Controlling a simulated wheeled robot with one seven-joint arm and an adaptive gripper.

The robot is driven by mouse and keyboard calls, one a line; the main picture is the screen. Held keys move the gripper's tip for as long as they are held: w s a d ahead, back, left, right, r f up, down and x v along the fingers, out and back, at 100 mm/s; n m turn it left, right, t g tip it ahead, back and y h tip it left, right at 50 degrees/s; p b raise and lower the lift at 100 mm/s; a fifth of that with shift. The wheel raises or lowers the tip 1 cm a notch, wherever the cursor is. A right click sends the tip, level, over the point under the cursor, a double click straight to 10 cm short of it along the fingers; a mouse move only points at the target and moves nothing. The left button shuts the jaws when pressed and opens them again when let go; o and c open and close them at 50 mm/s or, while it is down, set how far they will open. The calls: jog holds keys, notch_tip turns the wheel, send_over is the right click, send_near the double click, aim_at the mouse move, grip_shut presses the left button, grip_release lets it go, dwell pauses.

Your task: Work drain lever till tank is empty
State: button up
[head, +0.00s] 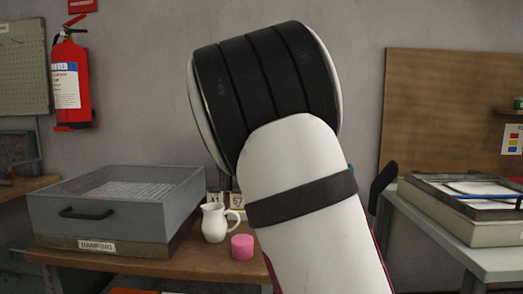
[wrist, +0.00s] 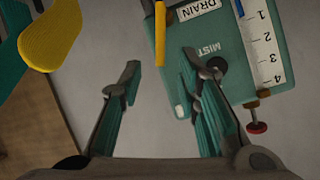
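In the wrist view, a teal unit (wrist: 222,100) carries a label reading DRAIN, the marking MIST and a white scale (wrist: 262,45) numbered 1 to 4. A blue strip (wrist: 239,8) shows beside the scale at the top edge. A narrow yellow bar (wrist: 160,32), probably the drain lever, stands by the DRAIN label. My gripper (wrist: 160,75) is open and empty, its fingertips on either side below the yellow bar, with no visible contact. In the head view my arm hides the unit, apart from perhaps a teal sliver, and my gripper is not visible.
A yellow-and-teal piece (wrist: 50,40) is at the wrist view's upper left; a red knob (wrist: 257,128) sits at the unit's corner. In the head view, a grey DAMPING box (head: 115,222), white jug (head: 214,222) and pink cylinder (head: 242,247) stand left; a tray (head: 455,229) stands right.

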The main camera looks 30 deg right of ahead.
jog(key=shift+v, duration=1.5)
jog(key=shift+f, duration=0.1)
dwell(1.6)
